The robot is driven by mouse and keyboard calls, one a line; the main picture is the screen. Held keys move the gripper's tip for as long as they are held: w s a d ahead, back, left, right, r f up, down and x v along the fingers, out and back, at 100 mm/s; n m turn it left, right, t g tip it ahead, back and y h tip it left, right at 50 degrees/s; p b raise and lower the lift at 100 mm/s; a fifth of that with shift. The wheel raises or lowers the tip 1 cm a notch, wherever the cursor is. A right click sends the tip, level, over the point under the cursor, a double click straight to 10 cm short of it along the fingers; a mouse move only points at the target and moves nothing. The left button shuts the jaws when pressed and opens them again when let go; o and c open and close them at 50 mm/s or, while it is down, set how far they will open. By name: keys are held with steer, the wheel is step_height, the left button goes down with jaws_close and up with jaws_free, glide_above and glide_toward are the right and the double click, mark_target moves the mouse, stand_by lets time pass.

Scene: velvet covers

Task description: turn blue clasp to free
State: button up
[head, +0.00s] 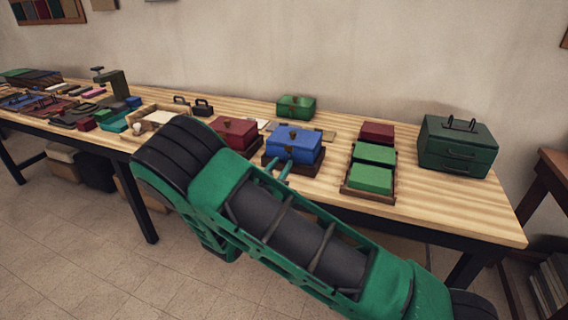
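The blue case (294,147) stands on a dark base on the wooden table, right of the red case. A small brownish clasp (292,134) shows on it near the top; its turn position is too small to tell. My green and black arm crosses the foreground and hides most of my gripper. Two thin teal parts, which look like the fingertips of my gripper (278,168), show just in front of the blue case's lower left front. I cannot tell whether they touch it or are open or shut.
A red case (234,132) stands left of the blue one and a green case (296,107) behind it. A tray of green and red blocks (371,192) and a big green box (457,146) stand to the right. The table's (440,208) front right is bare.

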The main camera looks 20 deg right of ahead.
mark_target(287, 158)
steer(key=shift+x, duration=1.35)
